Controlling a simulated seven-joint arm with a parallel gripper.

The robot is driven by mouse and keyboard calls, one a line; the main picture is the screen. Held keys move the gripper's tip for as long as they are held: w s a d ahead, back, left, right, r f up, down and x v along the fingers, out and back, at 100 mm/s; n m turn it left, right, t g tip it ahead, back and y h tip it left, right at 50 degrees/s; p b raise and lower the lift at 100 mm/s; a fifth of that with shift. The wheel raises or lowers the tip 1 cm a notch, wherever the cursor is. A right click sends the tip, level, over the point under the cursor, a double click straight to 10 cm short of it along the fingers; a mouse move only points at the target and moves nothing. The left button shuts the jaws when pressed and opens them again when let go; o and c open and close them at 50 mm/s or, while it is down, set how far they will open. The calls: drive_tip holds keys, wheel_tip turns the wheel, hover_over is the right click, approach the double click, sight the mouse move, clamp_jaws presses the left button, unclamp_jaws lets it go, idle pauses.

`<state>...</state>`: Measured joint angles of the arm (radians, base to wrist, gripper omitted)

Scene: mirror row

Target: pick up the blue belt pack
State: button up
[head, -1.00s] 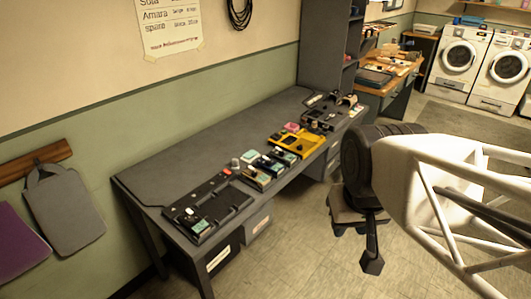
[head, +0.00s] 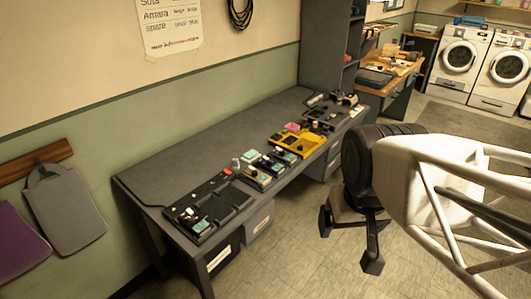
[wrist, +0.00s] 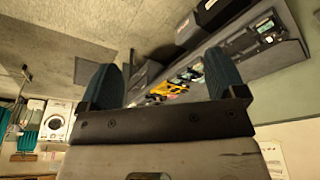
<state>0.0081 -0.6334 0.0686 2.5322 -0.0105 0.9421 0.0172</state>
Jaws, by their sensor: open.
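Several small packs sit in trays on the long grey desk (head: 200,140). A teal-topped one (head: 249,156) and darker blue-green ones beside it lie mid-desk, too small to tell which is the blue belt pack. My gripper (head: 348,240) hangs in front of the desk over the floor, to the right of the packs and apart from them. In the wrist view my gripper (wrist: 160,85) has its two dark teal fingers wide apart with nothing between them. The desk items show small in that view, partly behind the right finger.
A black tray (head: 238,202) is at the desk's near end and a yellow tray (head: 286,143) farther along. Drawers (head: 257,221) stand under the desk. A tall dark shelf (head: 325,45) rises behind its far end. The desk's back strip is bare.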

drive_tip(key=n+g, duration=0.3)
drive_tip(key=n, duration=0.6)
hover_over(271, 166)
drive_tip(key=f, duration=1.4)
drive_tip(key=w+f, duration=0.1)
drive_tip(key=f, duration=0.6)
drive_tip(key=shift+d, duration=0.15)
drive_tip(key=shift+w+f, duration=0.15)
drive_tip(key=shift+f, duration=0.15)
drive_tip(key=shift+f, duration=1.25)
drive_tip(key=shift+f, duration=0.1)
